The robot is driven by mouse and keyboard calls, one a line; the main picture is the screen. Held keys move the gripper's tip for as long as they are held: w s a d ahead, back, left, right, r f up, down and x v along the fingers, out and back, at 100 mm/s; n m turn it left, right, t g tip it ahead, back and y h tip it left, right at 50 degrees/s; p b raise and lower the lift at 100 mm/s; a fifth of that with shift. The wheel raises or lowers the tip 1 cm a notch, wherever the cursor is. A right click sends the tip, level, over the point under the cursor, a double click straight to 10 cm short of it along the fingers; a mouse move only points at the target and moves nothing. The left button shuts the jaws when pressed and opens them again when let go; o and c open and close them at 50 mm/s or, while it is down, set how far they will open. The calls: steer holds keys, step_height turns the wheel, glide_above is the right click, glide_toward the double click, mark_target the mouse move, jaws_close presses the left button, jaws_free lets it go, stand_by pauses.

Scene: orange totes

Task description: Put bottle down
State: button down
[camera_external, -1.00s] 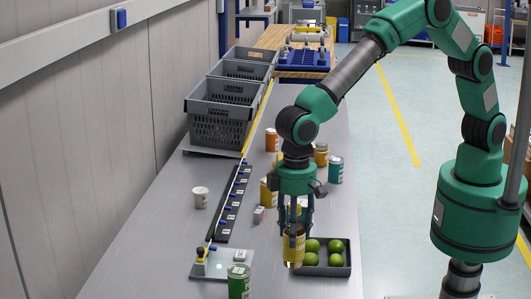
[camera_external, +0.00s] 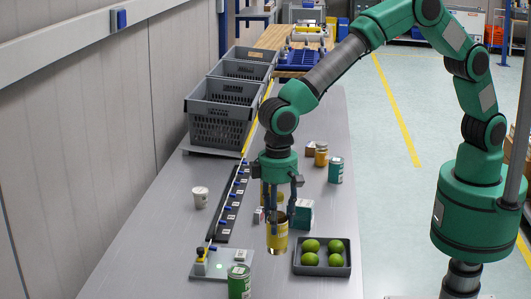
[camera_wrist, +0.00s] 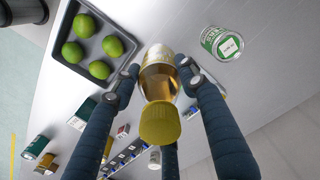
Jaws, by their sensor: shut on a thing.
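The bottle (camera_external: 277,238) is amber and yellow and hangs below my gripper (camera_external: 281,207) in the external view. In the wrist view its clear amber body (camera_wrist: 160,75) and yellow cap (camera_wrist: 160,124) show between the fingers of my gripper (camera_wrist: 158,82). My gripper is shut on the bottle. The bottle is left of the grey lime tray and apart from it. I cannot tell for sure whether its lower end touches the table (camera_external: 150,240).
Several limes fill the grey tray (camera_external: 322,272). A green can (camera_external: 239,283) stands at the front, beside a pale plate with a green light (camera_external: 220,265). A teal-and-white box (camera_external: 303,215) is close behind right. A white cup (camera_external: 200,197) and grey crates (camera_external: 218,128) are left.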

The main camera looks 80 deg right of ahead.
steer(key=w+d+m, duration=0.2)
steer(key=w+d, duration=0.3)
steer(key=d, duration=0.9)
steer(key=w+d+m, duration=0.3)
steer(key=w+d, duration=0.2)
steer(key=d, duration=1)
steer(key=w+d+m, duration=0.2)
steer(key=w+d, duration=0.3)
steer(key=d, duration=0.9)
steer(key=s+d+m, duration=0.2)
steer(key=s+d, duration=0.1)
steer(key=d, duration=1.1)
steer(key=s+d+m, duration=0.2)
steer(key=s+d, duration=0.1)
steer(key=d, duration=1.2)
steer(key=s+d+m, duration=0.2)
steer(key=s+d, duration=0.1)
steer(key=d, duration=1.2)
steer(key=shift+s+d+r+m, duration=0.15)
steer(key=shift+s+m, duration=0.25)
step_height(320, 180, down, 6)
steer(key=shift+b, duration=0.3)
steer(key=shift+f, duration=0.25)
steer(key=shift+f, duration=1.75)
